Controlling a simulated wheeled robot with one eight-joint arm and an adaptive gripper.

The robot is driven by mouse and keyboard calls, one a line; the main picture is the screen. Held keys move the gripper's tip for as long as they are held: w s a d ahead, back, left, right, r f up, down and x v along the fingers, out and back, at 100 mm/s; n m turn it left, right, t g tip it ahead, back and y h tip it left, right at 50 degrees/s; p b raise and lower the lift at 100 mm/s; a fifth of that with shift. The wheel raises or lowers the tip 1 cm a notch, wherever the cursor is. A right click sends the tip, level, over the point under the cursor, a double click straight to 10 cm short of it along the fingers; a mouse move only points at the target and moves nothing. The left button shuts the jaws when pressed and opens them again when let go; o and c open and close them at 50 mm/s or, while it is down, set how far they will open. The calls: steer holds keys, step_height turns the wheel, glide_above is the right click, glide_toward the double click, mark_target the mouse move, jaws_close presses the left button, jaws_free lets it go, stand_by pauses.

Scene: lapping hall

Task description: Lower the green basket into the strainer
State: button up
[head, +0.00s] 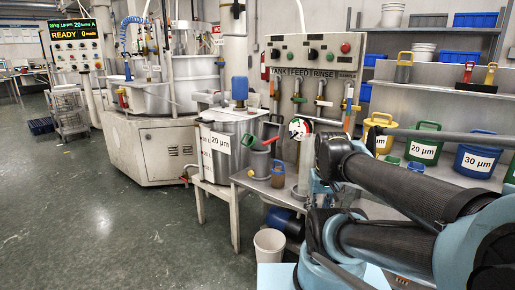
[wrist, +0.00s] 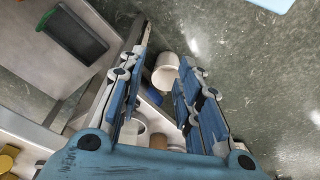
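A green tub (head: 424,150) labelled "20 µm", with a raised green handle, stands on the right-hand bench in the head view. A grey cup with a green handle (head: 258,160) stands on the small steel table. I cannot tell for certain which is the basket. A grey vessel labelled "20 µm" (head: 222,160) stands left of that cup; whether it is the strainer is unclear. My gripper (wrist: 165,50) is open and empty in the wrist view, pointing down towards the floor. In the head view my arm hides it.
A white bucket (head: 269,245) stands on the floor; it shows between my fingers in the wrist view (wrist: 166,75). A blue tub (head: 476,160) and a yellow tub (head: 378,134) flank the green one. A tap panel (head: 313,60) rises behind the small table.

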steer(key=w+a+r+t+y, duration=0.15)
steer(key=w+a+r, duration=0.3)
steer(key=w, duration=0.45)
steer(key=w+a+r+t+y, duration=0.15)
steer(key=w+a+r, duration=0.35)
steer(key=w, duration=0.5)
steer(key=m+t+y, duration=0.1)
steer(key=t+y, duration=0.2)
steer(key=t, duration=0.1)
glide_toward(244, 136)
steer(key=shift+x, duration=4.7)
steer(key=shift+w+a+f, duration=0.3)
steer(key=shift+w+f, duration=0.05)
steer(key=shift+f, duration=0.15)
jaws_close()
